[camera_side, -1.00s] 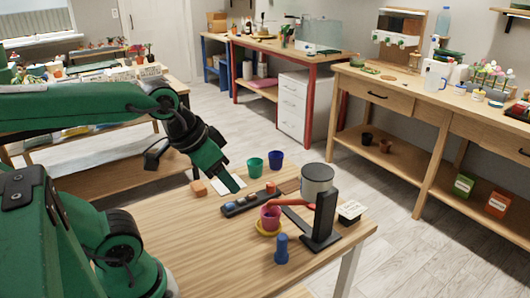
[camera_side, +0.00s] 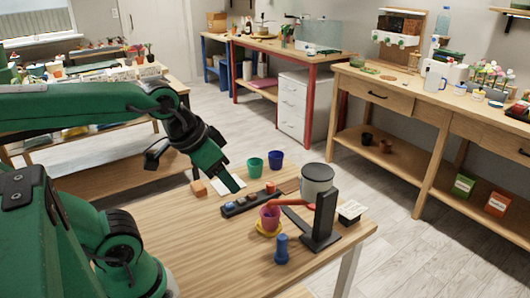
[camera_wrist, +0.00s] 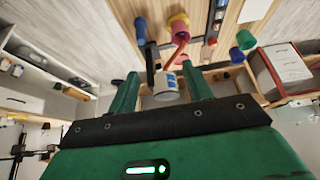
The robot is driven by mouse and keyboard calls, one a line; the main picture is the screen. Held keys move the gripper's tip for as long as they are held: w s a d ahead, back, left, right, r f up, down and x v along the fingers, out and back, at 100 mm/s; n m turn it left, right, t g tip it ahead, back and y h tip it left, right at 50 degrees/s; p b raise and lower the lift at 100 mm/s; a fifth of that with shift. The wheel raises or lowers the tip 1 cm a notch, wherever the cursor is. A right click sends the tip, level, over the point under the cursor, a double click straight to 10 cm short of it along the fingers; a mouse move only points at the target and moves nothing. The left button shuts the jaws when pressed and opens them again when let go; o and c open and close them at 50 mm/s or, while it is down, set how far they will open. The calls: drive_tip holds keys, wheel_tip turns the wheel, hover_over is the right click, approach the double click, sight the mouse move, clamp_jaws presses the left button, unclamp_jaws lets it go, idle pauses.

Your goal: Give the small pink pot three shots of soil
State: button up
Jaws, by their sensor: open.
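The small pink pot (camera_side: 269,219) stands upright on a yellow saucer (camera_side: 267,231); whether soil is inside cannot be told. Beside it, a grey hopper (camera_side: 317,178) sits on a black stand (camera_side: 321,222), with a red spout or lever (camera_side: 297,203) reaching toward the pot. A black strip (camera_side: 249,201) with blue and red pieces lies behind the pot. My gripper (camera_side: 238,187) is above the table near the strip's left end, apart from the pot. In the wrist view my gripper (camera_wrist: 161,90) has spread fingers and nothing between them; the pink pot (camera_wrist: 180,38) shows beyond.
A green pot (camera_side: 255,167) and a blue pot (camera_side: 276,160) stand at the table's back edge. The left front of the table is clear.

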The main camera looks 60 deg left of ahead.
clamp_jaws()
idle(1.7)
